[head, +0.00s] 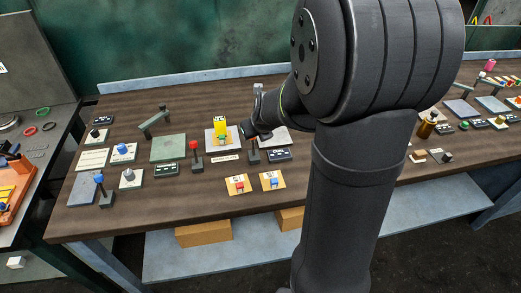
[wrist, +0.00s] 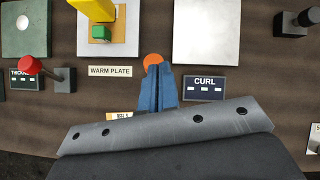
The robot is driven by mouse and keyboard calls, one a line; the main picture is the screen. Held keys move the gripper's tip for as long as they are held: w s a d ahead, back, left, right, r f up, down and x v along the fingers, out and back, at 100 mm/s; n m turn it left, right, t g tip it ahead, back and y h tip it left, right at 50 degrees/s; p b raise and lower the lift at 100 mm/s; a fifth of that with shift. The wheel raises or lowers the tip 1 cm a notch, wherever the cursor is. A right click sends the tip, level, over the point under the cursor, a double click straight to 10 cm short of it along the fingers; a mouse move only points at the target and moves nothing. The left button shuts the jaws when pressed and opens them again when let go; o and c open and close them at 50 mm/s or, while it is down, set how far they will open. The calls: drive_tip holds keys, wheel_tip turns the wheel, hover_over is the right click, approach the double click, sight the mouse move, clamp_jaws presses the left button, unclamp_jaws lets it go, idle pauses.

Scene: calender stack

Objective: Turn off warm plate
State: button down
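The warm plate is a pale square (head: 210,149) with a yellow block (head: 221,126) and a green block on it; its edge shows at the top of the wrist view (wrist: 84,50). A WARM PLATE label (wrist: 110,71) lies in front of it. Right of the label is a round orange knob (wrist: 153,58). My gripper's blue fingers (wrist: 159,68) are close together and overlap the knob's lower right side; I cannot tell whether they touch it. Whatever bears the knob is hidden behind them. In the head view my gripper (head: 246,130) is above a grey post (head: 253,156).
A red-knobbed lever (wrist: 30,65) stands left of the label. A CURL display (wrist: 204,88) lies right of my fingers, below a bare pale plate (wrist: 207,35). A black-knobbed lever (wrist: 288,24) is farther right. Two orange cards (head: 238,192) lie near the table's front edge.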

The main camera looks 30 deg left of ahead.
wheel_tip(320, 180, up, 12)
drive_tip(key=d, duration=0.2)
drive_tip(key=shift+d+f, duration=0.15)
drive_tip(key=shift+f, duration=0.1)
idle(0.5)
drive_tip(key=shift+s+d+f, duration=0.35)
drive_tip(key=shift+s+f, duration=0.4)
drive_tip(key=shift+f, duration=1.5)
drive_tip(key=shift+s+d+f, duration=0.35)
drive_tip(key=shift+s+f, duration=0.4)
drive_tip(key=shift+f, duration=1.45)
drive_tip(key=shift+s+d+f, duration=0.35)
drive_tip(key=shift+s+f, duration=0.4)
drive_tip(key=shift+f, duration=1.5)
drive_tip(key=shift+w+a, duration=0.1)
